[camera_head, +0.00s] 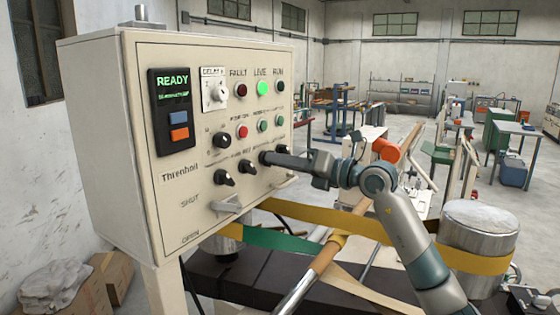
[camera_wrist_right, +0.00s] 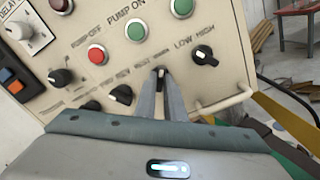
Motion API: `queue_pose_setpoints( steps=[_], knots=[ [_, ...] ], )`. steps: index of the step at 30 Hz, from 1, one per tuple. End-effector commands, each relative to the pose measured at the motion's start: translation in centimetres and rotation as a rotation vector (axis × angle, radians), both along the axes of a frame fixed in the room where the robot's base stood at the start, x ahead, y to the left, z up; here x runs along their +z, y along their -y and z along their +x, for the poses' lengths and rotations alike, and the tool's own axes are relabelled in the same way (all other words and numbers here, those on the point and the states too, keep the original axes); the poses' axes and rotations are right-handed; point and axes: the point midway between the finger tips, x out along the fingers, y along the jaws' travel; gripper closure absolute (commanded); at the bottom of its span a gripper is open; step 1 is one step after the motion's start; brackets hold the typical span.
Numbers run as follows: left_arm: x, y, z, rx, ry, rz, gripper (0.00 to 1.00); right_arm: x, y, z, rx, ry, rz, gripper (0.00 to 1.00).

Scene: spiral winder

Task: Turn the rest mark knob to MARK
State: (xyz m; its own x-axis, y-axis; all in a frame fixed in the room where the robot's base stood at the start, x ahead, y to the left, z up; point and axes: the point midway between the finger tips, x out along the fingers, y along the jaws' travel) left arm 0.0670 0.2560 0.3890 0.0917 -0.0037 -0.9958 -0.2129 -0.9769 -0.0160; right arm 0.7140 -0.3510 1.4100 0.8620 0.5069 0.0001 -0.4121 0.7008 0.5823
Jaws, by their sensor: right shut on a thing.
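The cream control panel (camera_head: 165,215) fills the left of the head view. My right gripper (camera_head: 268,158) reaches in from the right to the lower right of its face. In the right wrist view my right gripper (camera_wrist_right: 161,82) is shut on a small black knob (camera_wrist_right: 160,70), taken as the rest mark knob. The fingers cover most of this knob, so its pointer setting cannot be read. Its label is too blurred to read fully. My left gripper is not in view.
A LOW/HIGH knob (camera_wrist_right: 204,55) sits right of the fingers, and another black knob (camera_wrist_right: 121,94) sits close on their left. A handle bar (camera_wrist_right: 225,104) juts out at the panel's lower edge. Yellow belt (camera_head: 320,218) and a drum (camera_head: 480,228) lie below and right.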

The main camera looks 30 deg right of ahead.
Motion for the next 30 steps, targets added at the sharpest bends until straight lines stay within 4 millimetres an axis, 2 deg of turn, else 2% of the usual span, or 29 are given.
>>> queue_pose_setpoints(
  steps=[11,12,13,14,30],
  knots=[
    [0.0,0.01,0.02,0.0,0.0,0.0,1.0,-0.07,-0.02,0.01,0.001,-0.004,0.006,1.0],
    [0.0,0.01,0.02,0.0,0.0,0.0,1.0,-0.07,-0.02,0.01,0.001,-0.004,0.006,0.81],
    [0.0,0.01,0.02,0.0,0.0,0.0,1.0,-0.07,-0.02,0.01,0.001,-0.004,0.005,0.74],
    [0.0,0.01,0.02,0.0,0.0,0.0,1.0,-0.07,-0.02,0.01,0.001,-0.004,0.005,0.72],
    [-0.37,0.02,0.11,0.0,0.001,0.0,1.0,-0.12,0.54,-0.09,0.003,-0.003,0.004,0.72]
  ],
)
